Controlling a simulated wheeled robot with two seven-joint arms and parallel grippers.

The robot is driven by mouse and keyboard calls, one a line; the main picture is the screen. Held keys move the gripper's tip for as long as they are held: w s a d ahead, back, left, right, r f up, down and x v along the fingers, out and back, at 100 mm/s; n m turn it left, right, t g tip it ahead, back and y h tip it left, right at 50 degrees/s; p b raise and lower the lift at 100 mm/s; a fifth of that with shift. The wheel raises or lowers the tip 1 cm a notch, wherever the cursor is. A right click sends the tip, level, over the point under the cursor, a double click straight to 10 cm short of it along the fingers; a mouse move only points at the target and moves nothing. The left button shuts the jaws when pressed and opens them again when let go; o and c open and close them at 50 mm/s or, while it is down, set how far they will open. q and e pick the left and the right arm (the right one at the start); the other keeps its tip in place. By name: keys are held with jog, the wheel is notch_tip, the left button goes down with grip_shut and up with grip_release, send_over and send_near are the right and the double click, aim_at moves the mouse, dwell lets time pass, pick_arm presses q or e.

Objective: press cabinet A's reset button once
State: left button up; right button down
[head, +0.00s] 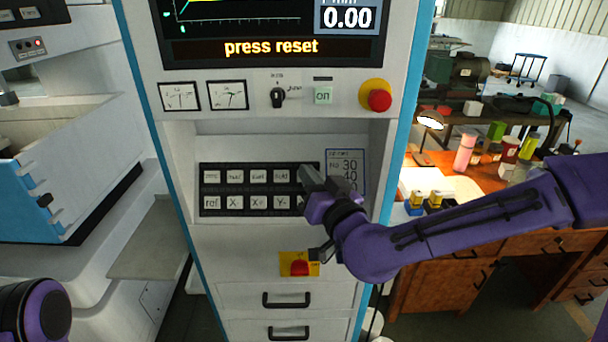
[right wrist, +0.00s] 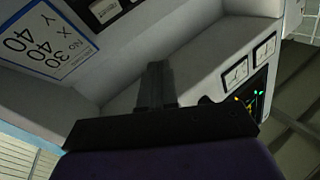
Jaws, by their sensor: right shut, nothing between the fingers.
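The cabinet (head: 290,130) stands upright in the middle of the head view; its screen reads "press reset" (head: 271,47). A black key panel (head: 240,190) with two rows of pale keys sits in its recess. The key labels are mostly too small to read, and I cannot tell which key is reset. My right gripper (head: 308,174) is shut and empty, in front of the panel's right end, hiding the keys there. I cannot tell whether it touches them. In the right wrist view its closed fingers (right wrist: 153,85) point into the recess. My left gripper is out of view.
Above the recess are two gauges (head: 203,95), a rotary switch (head: 278,96), an "on" button (head: 323,95) and a red stop knob (head: 379,98). A number card (head: 346,165) is right of the keys. A red button on yellow (head: 299,267) sits below. A cluttered desk (head: 485,183) stands right.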

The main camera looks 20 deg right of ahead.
jog(key=shift+f, duration=0.1)
jog(key=shift+w+d+f+b, duration=0.3)
jog(key=shift+w+f+b, duration=0.5)
jog(key=shift+w, duration=0.35)
jog(key=shift+w+d+f+b, duration=0.35)
jog(key=shift+w+f+b, duration=0.35)
jog(key=shift+w+f, duration=0.35)
jog(key=shift+w+d+f+b, duration=0.3)
jog(key=shift+w+f+b, duration=0.45)
jog(key=shift+w, duration=0.5)
jog(key=shift+f, duration=0.1)
jog(key=shift+w+d+f, duration=0.1)
jog(key=shift+w, duration=0.25)
